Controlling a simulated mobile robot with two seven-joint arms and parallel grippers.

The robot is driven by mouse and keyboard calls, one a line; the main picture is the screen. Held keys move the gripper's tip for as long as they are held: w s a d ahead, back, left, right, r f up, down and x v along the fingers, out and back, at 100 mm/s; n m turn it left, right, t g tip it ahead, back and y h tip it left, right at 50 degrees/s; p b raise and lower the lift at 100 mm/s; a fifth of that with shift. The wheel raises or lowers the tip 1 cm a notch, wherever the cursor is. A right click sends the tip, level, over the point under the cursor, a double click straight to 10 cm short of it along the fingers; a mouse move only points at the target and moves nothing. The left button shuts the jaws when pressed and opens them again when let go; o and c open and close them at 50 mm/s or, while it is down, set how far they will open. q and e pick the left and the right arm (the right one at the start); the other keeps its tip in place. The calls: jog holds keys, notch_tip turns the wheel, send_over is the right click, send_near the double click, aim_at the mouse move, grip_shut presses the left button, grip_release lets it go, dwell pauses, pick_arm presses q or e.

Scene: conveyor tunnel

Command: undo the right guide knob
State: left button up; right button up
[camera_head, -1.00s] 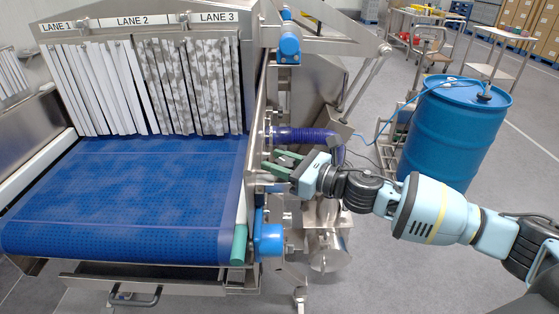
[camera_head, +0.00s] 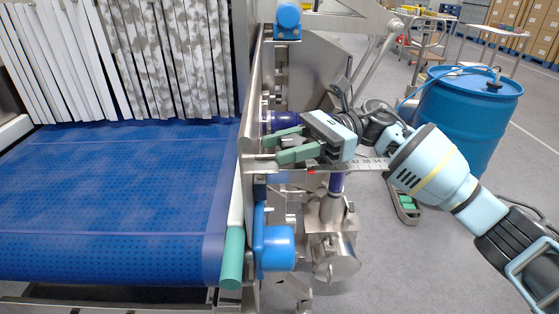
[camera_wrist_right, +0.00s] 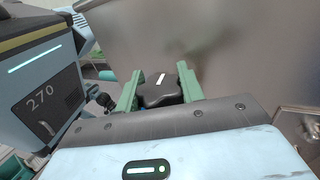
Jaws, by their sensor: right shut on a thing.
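My right gripper (camera_head: 269,150) reaches from the right to the metal side frame of the conveyor, its two green fingers pointing left. In the right wrist view, the fingers (camera_wrist_right: 160,74) stand on either side of a black knob (camera_wrist_right: 158,92) with a white mark on top, and are shut on it. The knob is not clearly seen in the head view, where the fingers and frame cover that spot. A scale strip with numbers (camera_head: 372,164) runs beside the gripper. My left gripper is not in view.
The blue belt (camera_head: 110,200) and strip curtain (camera_head: 165,60) lie left of the frame. A blue motor housing (camera_head: 274,248) and a metal cylinder (camera_head: 334,258) sit below the gripper. A blue drum (camera_head: 465,120) stands on the floor at right.

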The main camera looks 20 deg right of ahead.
jog(key=n+g+b, duration=0.1)
jog(key=g, duration=0.1)
jog(key=n+g+h+b, duration=0.1)
jog(key=g+b, duration=0.1)
jog(key=shift+s+f+n, duration=0.1)
jog(key=shift+f+n, duration=0.05)
jog(key=shift+n, duration=0.25)
jog(key=shift+s+d+n+g+h+b, duration=0.15)
jog(key=shift+n+g+h+b, duration=0.6)
jog(key=shift+g+b, duration=0.5)
jog(key=shift+n+b, duration=0.25)
jog(key=shift+b, duration=0.1)
jog(key=n+g+h+b, duration=0.2)
jog(key=g+b, duration=0.1)
jog(key=b, duration=0.4)
jog(key=shift+s, duration=0.1)
jog(key=n+g+h+b, duration=0.1)
jog(key=b, duration=0.4)
jog(key=shift+s+d+g+h, duration=0.1)
jog(key=shift+g+h, duration=0.15)
jog(key=shift+h, duration=0.1)
jog(key=shift+r+n+h+b, duration=0.2)
jog(key=shift+n+h+b, duration=0.15)
jog(key=shift+b, duration=0.6)
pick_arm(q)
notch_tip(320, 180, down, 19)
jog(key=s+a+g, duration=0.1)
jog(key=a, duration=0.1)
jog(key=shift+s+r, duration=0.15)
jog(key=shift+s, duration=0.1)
